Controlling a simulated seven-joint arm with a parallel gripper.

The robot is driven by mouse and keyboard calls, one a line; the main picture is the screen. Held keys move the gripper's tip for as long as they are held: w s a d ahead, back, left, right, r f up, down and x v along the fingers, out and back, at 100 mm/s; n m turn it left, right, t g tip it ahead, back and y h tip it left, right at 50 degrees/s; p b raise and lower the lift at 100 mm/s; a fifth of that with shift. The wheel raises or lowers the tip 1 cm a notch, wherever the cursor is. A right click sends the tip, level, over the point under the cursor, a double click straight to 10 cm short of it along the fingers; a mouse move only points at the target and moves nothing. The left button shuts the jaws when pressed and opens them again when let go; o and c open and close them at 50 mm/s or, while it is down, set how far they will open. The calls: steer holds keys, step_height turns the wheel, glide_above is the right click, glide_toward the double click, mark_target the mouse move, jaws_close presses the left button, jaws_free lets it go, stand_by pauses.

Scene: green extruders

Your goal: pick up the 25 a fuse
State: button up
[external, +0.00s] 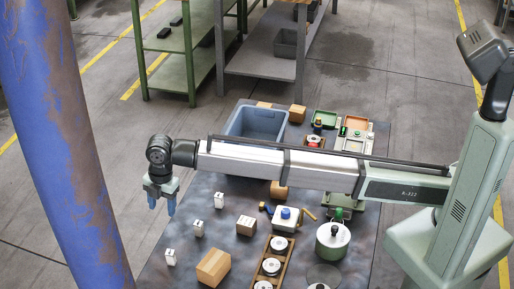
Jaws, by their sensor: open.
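Three small white blocks that look like fuses stand apart on the dark table: one farther back (219,200), one in the middle (198,228) and one nearer the front (170,257). Their markings are too small to read, so I cannot tell which is the 25 A fuse. My gripper (162,207) has blue fingers pointing down. It is open and empty, raised above the table's left side, left of the white blocks in the picture.
A blue-grey bin (256,124) stands at the back. A wooden rack of spools (271,266) and a green pot (333,241) stand right. A blue pillar (66,140) rises at left.

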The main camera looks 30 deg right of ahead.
steer(key=n+h, duration=0.1)
steer(key=n, duration=0.1)
glide_above(169, 250)
step_height(169, 250, down, 8)
steer(key=shift+s+a, duration=0.15)
steer(key=shift+d+f, duration=0.2)
steer(key=shift+f, duration=2.4)
jaws_close()
